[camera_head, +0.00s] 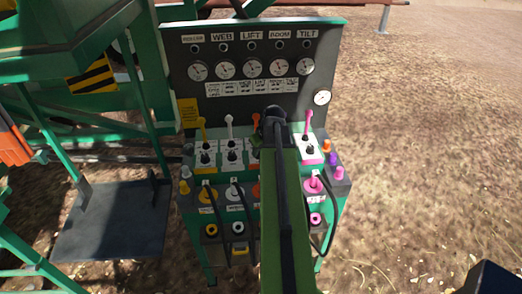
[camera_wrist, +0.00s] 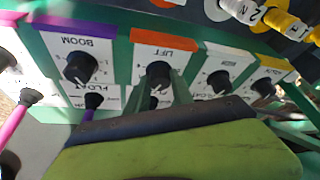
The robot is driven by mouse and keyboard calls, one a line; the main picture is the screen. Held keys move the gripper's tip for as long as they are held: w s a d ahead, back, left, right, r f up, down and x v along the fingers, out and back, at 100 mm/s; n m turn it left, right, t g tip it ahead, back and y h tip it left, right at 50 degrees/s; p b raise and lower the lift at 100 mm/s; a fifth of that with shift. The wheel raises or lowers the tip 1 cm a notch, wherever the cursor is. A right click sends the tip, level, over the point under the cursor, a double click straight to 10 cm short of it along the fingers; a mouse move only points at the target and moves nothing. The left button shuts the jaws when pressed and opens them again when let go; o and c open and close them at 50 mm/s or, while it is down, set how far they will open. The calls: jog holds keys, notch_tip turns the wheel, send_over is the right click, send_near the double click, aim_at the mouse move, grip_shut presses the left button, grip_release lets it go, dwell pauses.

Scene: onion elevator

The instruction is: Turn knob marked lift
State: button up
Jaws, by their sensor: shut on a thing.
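The black knob (camera_wrist: 158,72) marked LIFT sits on a white plate under an orange strip in the wrist view, with its lettering upside down. My gripper (camera_wrist: 157,86) has its two green fingers around this knob, one on each side, and is shut on it. In the head view my gripper (camera_head: 272,122) reaches over the middle of the control console (camera_head: 187,215). My arm hides the lift knob there.
The BOOM knob (camera_wrist: 80,68) is to the left, and another black knob (camera_wrist: 219,82) is close on the right. The upright gauge panel (camera_head: 180,50) stands behind. Coloured levers, such as a pink one (camera_head: 308,121), rise nearby. Open ground (camera_head: 430,130) lies right of the console.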

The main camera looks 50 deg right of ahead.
grip_shut()
jog(key=shift+d, duration=0.5)
jog(key=shift+a, duration=0.35)
jog(key=shift+d+n+y, duration=0.1)
jog(key=shift+n+y, duration=0.6)
jog(key=shift+n, duration=1.2)
jog(key=n+y, duration=0.1)
jog(key=n, duration=0.2)
jog(key=shift+n, duration=0.3)
jog(key=n+y, duration=0.1)
jog(key=n, duration=0.1)
jog(key=n+g+y, duration=0.1)
jog(key=n, duration=0.1)
jog(key=shift+w+d, duration=0.1)
jog(key=shift+d, duration=0.05)
jog(key=shift+n+g+y, duration=0.4)
jog(key=shift+n+g, duration=0.2)
jog(key=shift+n, duration=1.5)
